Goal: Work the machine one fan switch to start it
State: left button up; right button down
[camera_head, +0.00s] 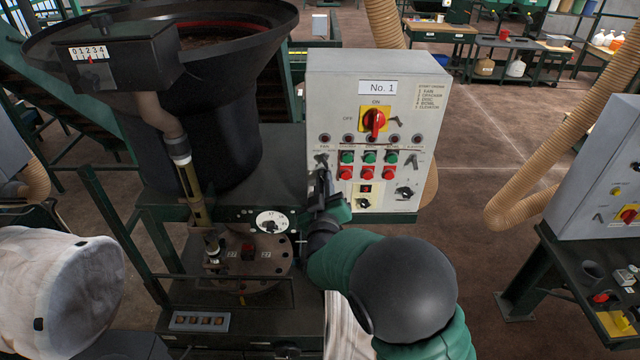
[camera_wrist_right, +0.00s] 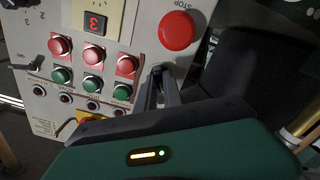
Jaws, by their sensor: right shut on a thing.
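The grey control panel (camera_head: 375,75) labelled "No. 1" stands in the middle of the head view. Its fan switch (camera_head: 321,159) is a small lever at the left end of the button rows, below the word FAN. My right gripper (camera_head: 325,180) reaches up to it from below and is shut on it. In the right wrist view the panel (camera_wrist_right: 150,30) appears upside down, and the narrow fingers of my right gripper (camera_wrist_right: 158,85) close around the switch (camera_wrist_right: 157,70). The fingers hide most of the switch, so its exact position is unclear. My left gripper is not in view.
Green and red buttons (camera_head: 369,157) sit close to the right of my gripper. A large red STOP button (camera_wrist_right: 180,31) is beside the fingers. A red-and-yellow main switch (camera_head: 375,121) is higher up. A black hopper (camera_head: 200,110) stands left, and a dial (camera_head: 271,222) is near my wrist.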

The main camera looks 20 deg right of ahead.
jog(key=shift+a+r+b, duration=0.1)
jog(key=shift+a+b, duration=0.1)
jog(key=shift+b, duration=0.3)
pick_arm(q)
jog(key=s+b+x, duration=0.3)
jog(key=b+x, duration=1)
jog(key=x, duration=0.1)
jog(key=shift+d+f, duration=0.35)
pick_arm(e)
jog(key=shift+d+m, duration=0.2)
jog(key=shift+m, duration=2.8)
jog(key=shift+d+m, duration=0.15)
jog(key=shift+m, duration=2.85)
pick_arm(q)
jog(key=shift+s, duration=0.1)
